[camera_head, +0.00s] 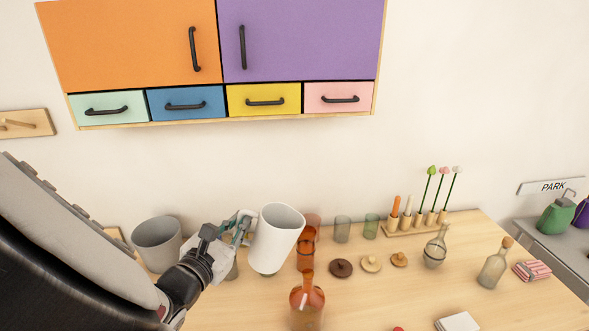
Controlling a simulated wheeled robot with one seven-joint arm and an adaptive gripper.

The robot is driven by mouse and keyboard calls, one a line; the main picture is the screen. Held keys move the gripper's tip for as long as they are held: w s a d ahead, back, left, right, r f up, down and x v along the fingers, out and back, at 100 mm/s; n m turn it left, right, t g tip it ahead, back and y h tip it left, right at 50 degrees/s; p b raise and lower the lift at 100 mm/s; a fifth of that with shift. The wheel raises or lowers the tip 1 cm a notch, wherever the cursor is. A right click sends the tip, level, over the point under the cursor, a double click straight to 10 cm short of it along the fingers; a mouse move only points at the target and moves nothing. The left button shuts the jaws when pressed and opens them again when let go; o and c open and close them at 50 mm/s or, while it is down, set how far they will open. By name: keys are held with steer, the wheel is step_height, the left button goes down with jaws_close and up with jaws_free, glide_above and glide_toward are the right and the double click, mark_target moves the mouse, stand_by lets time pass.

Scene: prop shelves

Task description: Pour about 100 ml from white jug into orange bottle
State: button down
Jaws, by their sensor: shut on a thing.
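The white jug (275,242) is in the middle of the head view, its open top up and leaning a little to the right. My gripper (243,226) comes from the left and is shut on the jug's left side, where the handle would be; the exact grip is partly hidden. The jug appears to be off the table. The orange bottle (307,303) is see-through, with a round body and a narrow neck. It stands upright on the table (375,300), in front and to the right of the jug. I cannot see any liquid level in either.
Orange glasses (306,255) stand close right of the jug. Two greenish glasses (342,229), several round lids (371,264) and a flower rack (417,223) are farther right. A grey bin (158,244) is left of my gripper. Drawers (264,100) hang above.

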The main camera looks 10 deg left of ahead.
steer(key=shift+w+a+f+n+t, duration=0.1)
steer(key=shift+a+f+n+t, duration=0.2)
steer(key=shift+a+f+n, duration=1.15)
steer(key=shift+a+r, duration=0.1)
steer(key=shift+r, duration=0.05)
steer(key=w+d+r, duration=0.2)
steer(key=w+d, duration=0.6)
steer(key=d, duration=0.1)
steer(key=w+d, duration=0.3)
steer(key=d, duration=0.7)
steer(key=w+d, duration=0.3)
steer(key=d, duration=0.7)
steer(key=w+d, duration=0.3)
steer(key=d, duration=0.7)
steer(key=shift+r+h+b, duration=0.2)
steer(key=shift+h+b, duration=0.1)
steer(key=shift+b, duration=0.1)
steer(key=shift+w+a, duration=0.1)
steer(key=shift+a, duration=0.05)
